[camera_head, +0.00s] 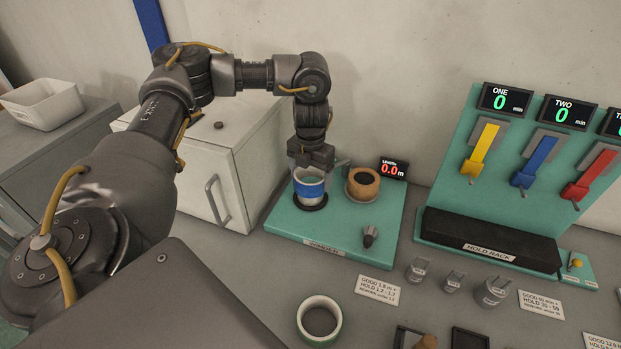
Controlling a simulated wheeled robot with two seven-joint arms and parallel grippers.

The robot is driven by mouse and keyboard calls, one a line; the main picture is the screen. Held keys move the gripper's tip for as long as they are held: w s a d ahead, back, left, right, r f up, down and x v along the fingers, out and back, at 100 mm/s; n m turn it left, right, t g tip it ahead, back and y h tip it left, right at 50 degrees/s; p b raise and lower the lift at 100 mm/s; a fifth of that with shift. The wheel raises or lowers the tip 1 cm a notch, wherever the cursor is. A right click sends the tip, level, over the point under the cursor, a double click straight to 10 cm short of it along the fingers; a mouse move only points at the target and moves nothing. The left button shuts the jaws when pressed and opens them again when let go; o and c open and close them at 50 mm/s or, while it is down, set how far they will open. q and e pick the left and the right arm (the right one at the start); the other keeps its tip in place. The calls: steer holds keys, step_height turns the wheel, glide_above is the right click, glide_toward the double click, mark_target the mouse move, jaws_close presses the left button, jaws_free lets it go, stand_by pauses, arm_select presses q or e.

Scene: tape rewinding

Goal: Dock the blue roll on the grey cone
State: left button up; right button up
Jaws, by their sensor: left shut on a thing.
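The blue roll (310,190), a pale ring with a blue band, is upright over the left black disc (312,207) of the teal rewinder board (336,231). My left gripper (309,170) points down from above and is shut on the roll's upper rim. I cannot tell whether the roll touches the disc. Any cone under or inside the roll is hidden. A small dark grey cone-shaped piece (370,237) is at the board's front right, apart from the roll. My right gripper is not in view.
A tan roll (363,184) stands close to the right of the blue roll, before the length display (392,170). A green-and-white roll (319,320) lies in front. The hold rack (490,240) is to the right. Small metal weights (453,281) stand on the table.

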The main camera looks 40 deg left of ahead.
arm_select(q)
steer(key=shift+w+a+f, duration=0.1)
steer(key=shift+f, duration=0.65)
steer(key=shift+f, duration=0.6)
steer(key=o, duration=0.9)
step_height(320, 180, up, 13)
steer(key=shift+r+p, duration=0.15)
steer(key=shift+p, duration=0.15)
